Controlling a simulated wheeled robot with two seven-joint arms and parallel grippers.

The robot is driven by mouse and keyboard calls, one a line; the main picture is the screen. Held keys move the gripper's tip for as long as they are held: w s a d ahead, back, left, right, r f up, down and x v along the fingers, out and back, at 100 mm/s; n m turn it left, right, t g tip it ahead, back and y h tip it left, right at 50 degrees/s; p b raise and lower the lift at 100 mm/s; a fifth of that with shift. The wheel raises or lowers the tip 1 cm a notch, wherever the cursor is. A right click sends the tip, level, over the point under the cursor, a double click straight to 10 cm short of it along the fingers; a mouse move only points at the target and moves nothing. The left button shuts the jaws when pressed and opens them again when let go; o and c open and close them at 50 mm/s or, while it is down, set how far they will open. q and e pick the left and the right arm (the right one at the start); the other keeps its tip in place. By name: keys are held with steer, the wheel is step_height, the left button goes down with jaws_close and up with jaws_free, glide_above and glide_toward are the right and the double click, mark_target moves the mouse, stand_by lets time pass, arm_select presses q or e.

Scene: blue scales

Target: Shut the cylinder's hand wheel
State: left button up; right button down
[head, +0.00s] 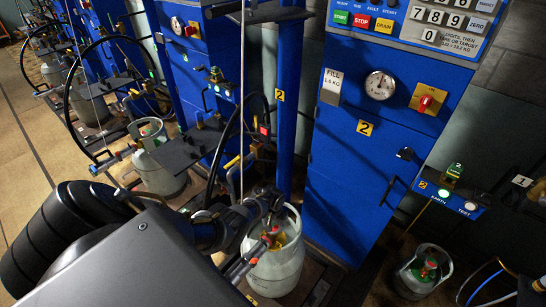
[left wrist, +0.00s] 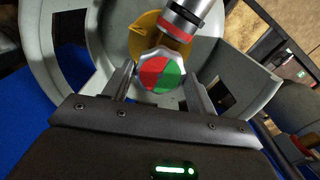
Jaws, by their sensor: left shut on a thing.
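The grey gas cylinder (head: 284,268) stands upright on the low platform in front of the blue scale column in the head view. Its collar (left wrist: 105,45) surrounds the valve in the left wrist view. The hand wheel (left wrist: 160,74), faceted with a red and green face, sits between the two fingers of my left gripper (left wrist: 160,86), which is shut on it. In the head view my left gripper (head: 267,231) is over the cylinder's collar, and my wrist partly hides the wheel. A silver fitting with a red ring (left wrist: 183,22) is beside the wheel. My right gripper is out of view.
The blue scale cabinet (head: 345,185) with dial and keypad stands behind. A smaller cylinder (head: 423,272) is at lower right, near the earth-test box (head: 452,192). More cylinders (head: 158,165) and black hoses (head: 238,135) line the left.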

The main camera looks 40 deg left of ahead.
arm_select(q)
steer(key=m, duration=0.4)
steer(key=shift+m, duration=0.3)
steer(key=m, duration=0.4)
steer(key=shift+m+b, duration=0.3)
steer(key=shift+b, duration=0.05)
steer(key=m+b, duration=0.1)
steer(key=m, duration=0.3)
steer(key=shift+m, duration=0.3)
steer(key=shift+d+m+b, duration=0.1)
steer(key=shift+m+b, duration=0.5)
steer(key=shift+m, duration=1.6)
steer(key=o, duration=1)
